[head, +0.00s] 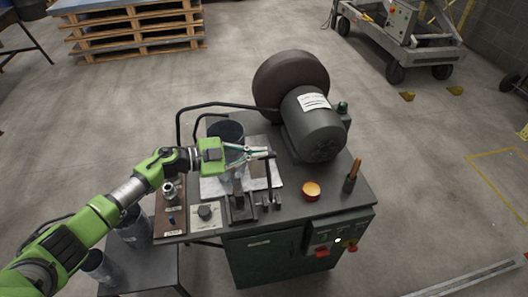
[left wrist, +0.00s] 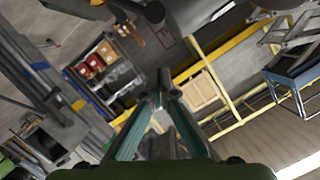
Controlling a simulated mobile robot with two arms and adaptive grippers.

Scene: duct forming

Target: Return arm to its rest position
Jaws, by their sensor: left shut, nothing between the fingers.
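My left arm comes in from the left in the head view, and its left gripper (head: 262,153) is held over the machine bench (head: 335,195). The gripper is shut and empty, pointing to the right above a dark clamp fixture (head: 240,208). In the left wrist view the fingers of the left gripper (left wrist: 161,75) meet at their tips with nothing between them. A dark cylinder (head: 226,131) stands on the bench just behind the gripper. My right gripper is not in view.
A large motor with a drum (head: 315,125) sits at the bench's back. An orange-topped button (head: 311,190) and a tool with a wooden handle (head: 352,176) stand at right. A side table (head: 150,270) holds grey cylinders. Pallets (head: 130,30) and a wheeled cart (head: 405,35) stand farther back, with open floor between.

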